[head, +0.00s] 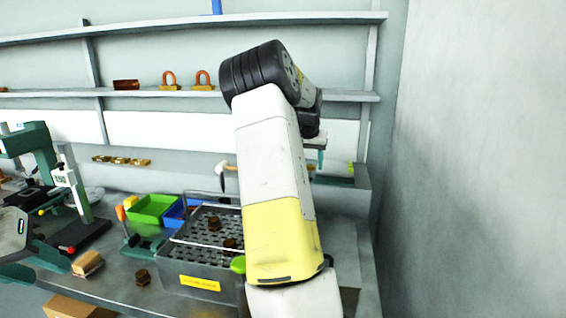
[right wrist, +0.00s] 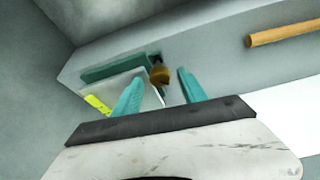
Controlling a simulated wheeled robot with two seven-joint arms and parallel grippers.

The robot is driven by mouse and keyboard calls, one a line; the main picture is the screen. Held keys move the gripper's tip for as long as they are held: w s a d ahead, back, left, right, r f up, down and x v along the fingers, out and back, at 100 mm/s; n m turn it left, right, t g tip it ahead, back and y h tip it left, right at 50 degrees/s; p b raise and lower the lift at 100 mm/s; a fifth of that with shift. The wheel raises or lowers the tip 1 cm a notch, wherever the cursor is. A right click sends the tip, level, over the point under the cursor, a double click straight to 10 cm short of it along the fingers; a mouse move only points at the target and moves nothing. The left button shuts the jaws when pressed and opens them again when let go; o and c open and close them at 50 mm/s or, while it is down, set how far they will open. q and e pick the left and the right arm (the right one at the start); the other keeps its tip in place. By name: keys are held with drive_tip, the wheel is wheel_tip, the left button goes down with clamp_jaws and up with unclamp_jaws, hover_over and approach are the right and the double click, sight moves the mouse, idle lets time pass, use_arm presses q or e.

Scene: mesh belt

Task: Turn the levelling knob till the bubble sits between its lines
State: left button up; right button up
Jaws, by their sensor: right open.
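The levelling knob (right wrist: 159,74) is a small brass-brown knob in the right wrist view, in front of a teal base (right wrist: 122,66) with a pale plate. A yellow-green vial (right wrist: 98,104) sits at the plate's left edge; its bubble and lines are too small to make out. The vial also shows in the head view (head: 350,168). My right gripper (right wrist: 157,88) has its teal fingers apart. The knob appears between and beyond the fingertips; I cannot tell if either touches it. In the head view my right arm hides most of this. My left gripper (head: 42,266) is at the far left, fingers apart.
A grey mesh tray (head: 182,278) with brown nuts and a yellow label stands on the bench. A green bin (head: 150,207) and blue bin (head: 178,214) are behind it. Shelves (head: 200,95) line the back wall. A wooden rod (right wrist: 285,33) lies right of the knob.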

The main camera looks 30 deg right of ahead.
clamp_jaws()
drive_tip(key=shift+a+m, duration=0.1)
drive_tip(key=shift+m, duration=0.2)
drive_tip(key=m, duration=0.1)
drive_tip(key=m+g, duration=0.1)
drive_tip(key=m, duration=0.1)
drive_tip(key=shift+w+m+h, duration=0.2)
drive_tip(key=shift+m+h, duration=0.1)
drive_tip(key=shift+h, duration=0.1)
drive_tip(key=m+g, duration=0.2)
drive_tip(key=m, duration=0.2)
drive_tip(key=shift+w+m, duration=0.15)
drive_tip(key=shift+m, duration=0.15)
drive_tip(key=m+g, duration=0.2)
drive_tip(key=m, duration=0.2)
drive_tip(key=shift+w, duration=0.2)
drive_tip(key=m+g+y, duration=0.1)
drive_tip(key=m, duration=0.4)
drive_tip(key=shift+w, duration=0.15)
drive_tip(key=shift+m+g, duration=0.3)
